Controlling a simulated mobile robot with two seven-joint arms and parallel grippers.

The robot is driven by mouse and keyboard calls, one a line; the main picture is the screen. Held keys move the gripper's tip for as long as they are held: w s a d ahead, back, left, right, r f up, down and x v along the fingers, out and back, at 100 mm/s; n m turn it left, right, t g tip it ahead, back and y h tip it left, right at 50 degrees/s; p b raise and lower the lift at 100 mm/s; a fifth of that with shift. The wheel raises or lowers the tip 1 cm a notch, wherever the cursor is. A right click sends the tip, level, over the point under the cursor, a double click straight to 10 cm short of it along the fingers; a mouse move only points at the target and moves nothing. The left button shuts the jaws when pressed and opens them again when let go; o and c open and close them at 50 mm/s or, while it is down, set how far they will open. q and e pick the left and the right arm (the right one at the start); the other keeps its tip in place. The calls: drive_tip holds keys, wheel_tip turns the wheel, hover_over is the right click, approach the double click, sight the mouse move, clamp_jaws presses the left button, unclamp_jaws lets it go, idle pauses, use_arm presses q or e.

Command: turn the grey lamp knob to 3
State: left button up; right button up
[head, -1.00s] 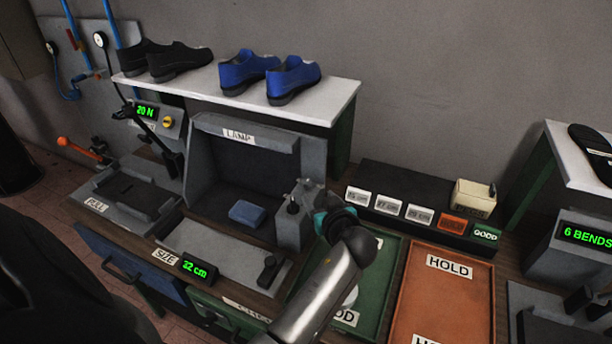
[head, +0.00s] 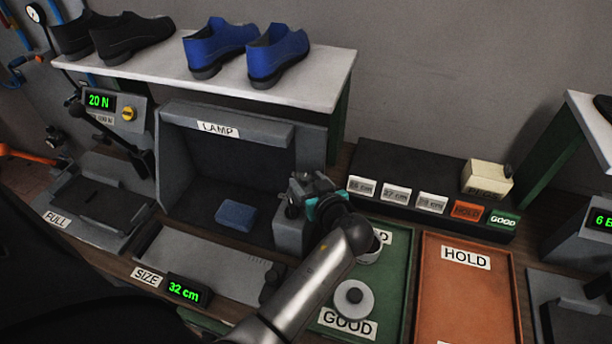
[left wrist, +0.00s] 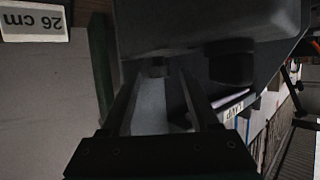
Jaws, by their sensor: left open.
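The grey lamp booth (head: 225,165) stands at the middle left of the head view, marked LAMP, with a grey box (head: 288,236) at its right side. A small dark knob (head: 291,211) shows on this box, partly beside my fingers. My left gripper (head: 308,187) is at the top of the box, very close to it. In the left wrist view, the open fingers (left wrist: 158,105) point at the box, with a small dark piece (left wrist: 157,68) between their tips and a dark round knob (left wrist: 232,64) to the right. I cannot read the knob's setting. My right gripper is out of view.
A blue block (head: 236,214) lies in the booth. A shelf (head: 170,78) with black and blue shoes stands above. A green GOOD tray (head: 395,275) and an orange HOLD tray (head: 465,300) lie to the right. A dark stand (head: 400,160) with labelled blocks is behind them.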

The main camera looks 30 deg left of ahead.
use_arm(q)
drive_tip(key=shift+d, duration=0.1)
clamp_jaws()
idle(0.3)
